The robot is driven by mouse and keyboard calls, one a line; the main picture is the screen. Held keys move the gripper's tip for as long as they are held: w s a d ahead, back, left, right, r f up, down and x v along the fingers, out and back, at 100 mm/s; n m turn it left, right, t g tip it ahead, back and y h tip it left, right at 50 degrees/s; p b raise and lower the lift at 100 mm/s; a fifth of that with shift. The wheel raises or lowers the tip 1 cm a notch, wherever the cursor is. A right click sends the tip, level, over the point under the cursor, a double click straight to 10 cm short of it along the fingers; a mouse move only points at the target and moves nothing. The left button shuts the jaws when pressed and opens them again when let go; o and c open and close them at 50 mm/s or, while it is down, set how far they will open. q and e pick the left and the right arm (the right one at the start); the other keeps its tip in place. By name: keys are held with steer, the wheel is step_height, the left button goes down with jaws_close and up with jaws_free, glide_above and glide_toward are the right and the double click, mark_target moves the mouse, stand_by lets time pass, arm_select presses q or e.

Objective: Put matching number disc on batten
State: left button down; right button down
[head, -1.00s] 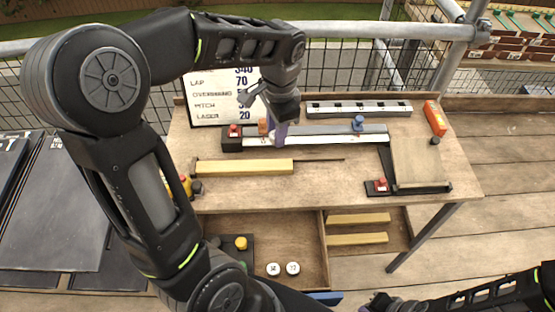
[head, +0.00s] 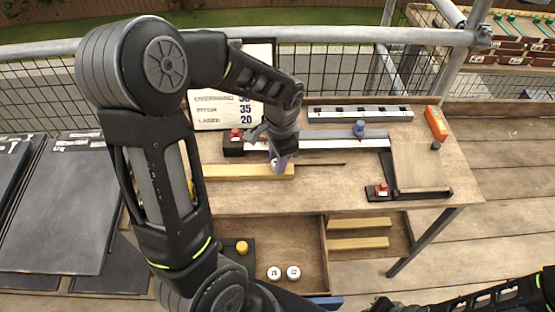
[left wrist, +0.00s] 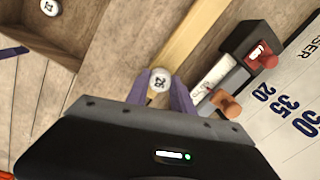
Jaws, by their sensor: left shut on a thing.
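My left gripper (head: 280,165) is shut on a white number disc (left wrist: 161,79), held between its purple fingers. The disc appears to read 25 or 26 in the left wrist view. The gripper is over the right end of the pale yellow batten (head: 235,172) on the table; I cannot tell whether the disc touches it. The batten also shows in the left wrist view (left wrist: 190,38). Two more white discs, left (head: 274,272) and right (head: 293,272), lie in the open drawer. My right gripper (head: 383,304) is at the bottom edge, partly cut off.
A number board (head: 225,110) stands behind, with pitch 35 and laser 20 readable. A rail with a blue slider (head: 359,129) and a red-topped block (head: 236,134) lies behind the batten. More battens (head: 358,242) lie below the table. The table's front middle is clear.

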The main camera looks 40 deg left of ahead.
arm_select(q)
steer(key=shift+f, duration=0.2)
steer(key=shift+f, duration=0.25)
steer(key=c, duration=1.1)
jaws_free()
steer(key=shift+r, duration=0.1)
steer(key=shift+r, duration=0.1)
steer(key=r, duration=0.8)
steer(key=d+r, duration=0.1)
steer(key=r, duration=0.3)
steer(key=shift+s, duration=0.15)
